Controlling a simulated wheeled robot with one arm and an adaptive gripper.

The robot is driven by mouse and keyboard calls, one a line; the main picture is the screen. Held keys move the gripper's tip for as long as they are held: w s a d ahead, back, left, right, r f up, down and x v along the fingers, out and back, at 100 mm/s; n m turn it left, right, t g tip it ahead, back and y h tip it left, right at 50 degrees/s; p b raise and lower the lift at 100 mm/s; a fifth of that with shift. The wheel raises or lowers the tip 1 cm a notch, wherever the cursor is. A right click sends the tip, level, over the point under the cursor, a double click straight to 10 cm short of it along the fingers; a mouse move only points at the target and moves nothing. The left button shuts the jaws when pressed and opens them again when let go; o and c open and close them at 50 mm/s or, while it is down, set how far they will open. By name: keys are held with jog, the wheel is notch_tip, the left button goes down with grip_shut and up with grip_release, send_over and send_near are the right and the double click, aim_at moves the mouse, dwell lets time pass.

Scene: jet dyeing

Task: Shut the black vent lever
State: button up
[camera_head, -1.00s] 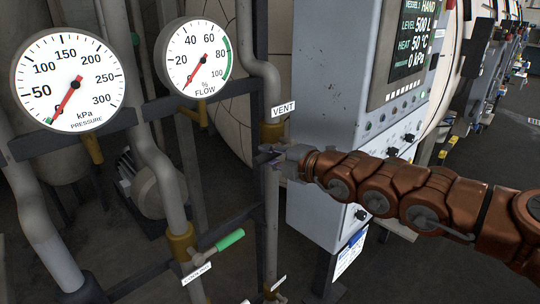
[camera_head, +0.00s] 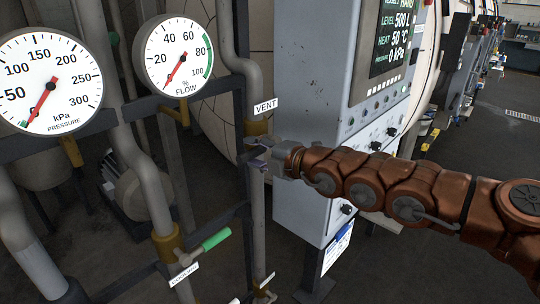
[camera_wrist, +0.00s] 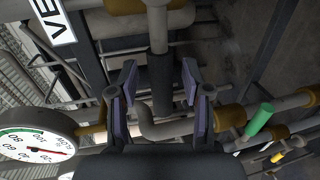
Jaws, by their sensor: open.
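The VENT label (camera_head: 265,106) hangs on a grey vertical pipe beside a brass-coloured valve body (camera_head: 257,128). My gripper (camera_head: 257,155) is just below that valve, in front of the pipe. In the wrist view, my gripper (camera_wrist: 158,88) has its two purple-grey fingers apart. A black grip on a grey stem, which looks like the vent lever (camera_wrist: 161,75), lies in the gap between the fingers, with space visible at both sides. I cannot tell how deep it sits between them. In the head view the lever is mostly hidden by my gripper.
The pressure gauge (camera_head: 50,82) and flow gauge (camera_head: 178,54) stand at left. A green-handled lever (camera_head: 215,239) with a COOLING label sits below, left of my gripper. A grey control cabinet (camera_head: 310,150) stands close behind my arm. Open floor shows at far right.

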jog(key=v, duration=0.7)
dwell(0.7)
jog(key=shift+r, duration=0.1)
